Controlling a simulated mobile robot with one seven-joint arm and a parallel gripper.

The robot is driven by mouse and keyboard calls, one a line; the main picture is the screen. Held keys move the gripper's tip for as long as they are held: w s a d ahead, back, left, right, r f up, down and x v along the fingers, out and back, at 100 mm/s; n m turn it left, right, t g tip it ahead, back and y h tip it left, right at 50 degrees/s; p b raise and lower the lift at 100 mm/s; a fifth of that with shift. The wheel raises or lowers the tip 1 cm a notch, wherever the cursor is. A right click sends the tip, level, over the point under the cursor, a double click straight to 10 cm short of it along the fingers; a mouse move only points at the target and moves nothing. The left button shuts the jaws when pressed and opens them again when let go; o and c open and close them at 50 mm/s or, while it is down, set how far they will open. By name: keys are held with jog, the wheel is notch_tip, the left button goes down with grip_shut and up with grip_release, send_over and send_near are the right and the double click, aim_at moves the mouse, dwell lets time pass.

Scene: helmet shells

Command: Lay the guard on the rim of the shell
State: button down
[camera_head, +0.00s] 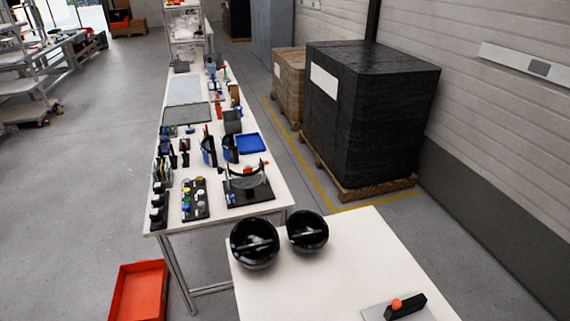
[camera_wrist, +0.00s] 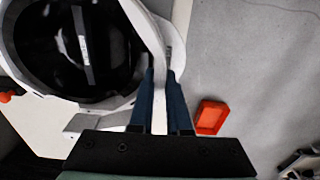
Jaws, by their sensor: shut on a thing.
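My gripper (camera_wrist: 160,78) shows in the wrist view only, with its two blue fingers shut on a pale grey curved band, the guard (camera_wrist: 152,35). The guard reaches up from the fingers, and pale curved edges run around the black shell (camera_wrist: 55,50) at the left. I cannot tell whether guard and shell touch. The shell is open upward, with a grey strip inside. In the head view, two black bowl-like shells stand side by side on the near white table, a left one (camera_head: 254,260) and a right one (camera_head: 307,243). Which one the wrist view shows is unclear.
A black block with an orange knob (camera_head: 397,304) lies on the near table (camera_head: 340,265). A long table (camera_head: 265,205) behind it is crowded with parts and tools. A red bin (camera_head: 138,292) stands on the floor at left. A black-wrapped pallet (camera_head: 370,120) stands at right.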

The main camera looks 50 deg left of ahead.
jog(key=shift+f+b, duration=0.45)
jog(key=shift+f, duration=0.2)
jog(key=c, duration=0.8)
grip_release()
notch_tip(320, 180, up, 13)
jog(key=shift+b, duration=0.3)
jog(key=shift+w, duration=0.1)
